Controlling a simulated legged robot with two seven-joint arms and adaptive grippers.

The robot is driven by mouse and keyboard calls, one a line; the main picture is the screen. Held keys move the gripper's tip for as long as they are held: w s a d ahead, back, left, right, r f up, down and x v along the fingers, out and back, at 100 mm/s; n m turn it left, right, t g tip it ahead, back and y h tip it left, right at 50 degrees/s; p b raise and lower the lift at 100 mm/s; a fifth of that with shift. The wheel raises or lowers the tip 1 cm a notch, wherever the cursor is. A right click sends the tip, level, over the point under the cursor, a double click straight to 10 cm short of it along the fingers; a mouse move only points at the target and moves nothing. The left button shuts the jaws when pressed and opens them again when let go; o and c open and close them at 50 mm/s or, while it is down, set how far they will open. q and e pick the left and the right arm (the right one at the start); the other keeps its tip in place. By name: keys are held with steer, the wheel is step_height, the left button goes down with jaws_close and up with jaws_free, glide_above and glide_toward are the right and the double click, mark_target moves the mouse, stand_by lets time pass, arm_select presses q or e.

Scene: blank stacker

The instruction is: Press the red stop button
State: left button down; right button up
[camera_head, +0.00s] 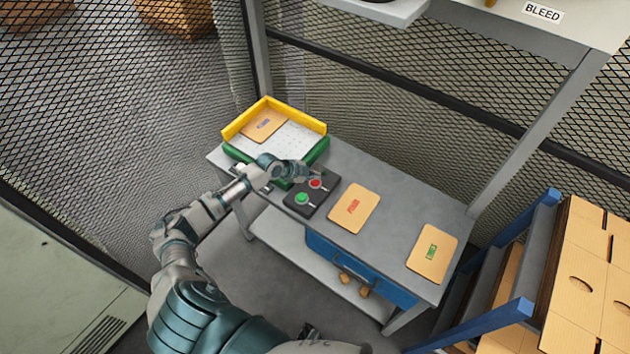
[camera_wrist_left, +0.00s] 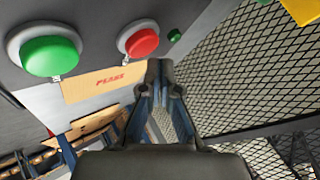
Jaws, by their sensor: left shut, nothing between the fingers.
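The red stop button (camera_head: 316,184) sits on a dark control box (camera_head: 322,200) on the grey table, behind and right of a green button (camera_head: 302,198). In the left wrist view, the red button (camera_wrist_left: 142,43) is at the upper middle and the green button (camera_wrist_left: 50,56) is to its left. My left gripper (camera_head: 320,173) is beside the red button, at the far end of the box. In the left wrist view, its closed fingertips (camera_wrist_left: 160,76) are empty and show just below and right of the red button, apparently apart from it. My right gripper is not in view.
A yellow and green tray (camera_head: 316,158) holding a tan card stands behind my left wrist. Two tan cards lie on the table: one with a red print (camera_head: 354,208), one with a green print (camera_head: 432,254). A mesh fence (camera_head: 400,110) rises behind the table.

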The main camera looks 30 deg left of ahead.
mark_target(314, 182)
arm_select(q)
steer(key=shift+r+p, duration=1.9)
steer(key=shift+r, duration=0.7)
steer(key=shift+f, duration=0.1)
steer(key=shift+d+f, duration=0.1)
